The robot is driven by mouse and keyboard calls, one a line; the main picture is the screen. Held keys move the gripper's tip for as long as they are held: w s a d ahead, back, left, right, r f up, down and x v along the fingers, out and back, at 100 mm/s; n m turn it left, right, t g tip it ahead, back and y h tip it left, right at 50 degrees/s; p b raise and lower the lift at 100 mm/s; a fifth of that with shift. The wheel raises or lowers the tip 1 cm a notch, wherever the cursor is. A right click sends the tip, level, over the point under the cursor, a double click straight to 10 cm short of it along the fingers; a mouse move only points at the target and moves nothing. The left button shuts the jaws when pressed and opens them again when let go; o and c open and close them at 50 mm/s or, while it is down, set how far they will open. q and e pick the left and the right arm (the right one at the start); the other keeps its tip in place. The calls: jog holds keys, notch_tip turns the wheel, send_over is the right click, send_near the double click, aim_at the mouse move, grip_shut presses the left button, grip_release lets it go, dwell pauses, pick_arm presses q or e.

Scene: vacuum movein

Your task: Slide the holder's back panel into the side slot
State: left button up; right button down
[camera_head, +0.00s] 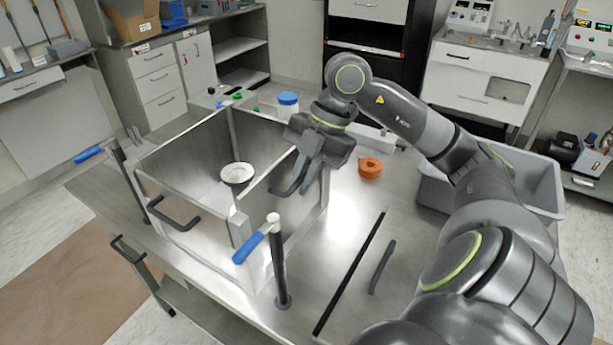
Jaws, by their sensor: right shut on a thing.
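The holder (178,150) is an open-topped grey metal box on the steel table, with a black handle (172,213) on its front left side. A bright metal panel (270,178) stands upright at the holder's right part. My right gripper (292,190) reaches down at this panel from above and is shut on it. The gripper hides part of the panel and the slot there, so I cannot tell how far the panel sits in the slot. My left gripper is not in view.
A round white-rimmed cup (237,175) is inside the holder. Blue-handled clamps (250,248) (90,155) stand at its near and left corners. An orange round part (369,168), a blue-lidded jar (288,104) and dark bars (350,275) lie around. A grey bin (540,185) is at right.

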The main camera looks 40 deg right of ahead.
jog(key=shift+w+f, duration=0.15)
jog(key=shift+f, duration=0.25)
jog(key=shift+f+b, duration=0.35)
jog(key=shift+b, duration=0.15)
jog(key=shift+f, duration=0.2)
jog(key=shift+f+b, duration=0.35)
jog(key=shift+b, duration=0.2)
jog(key=shift+f, duration=0.1)
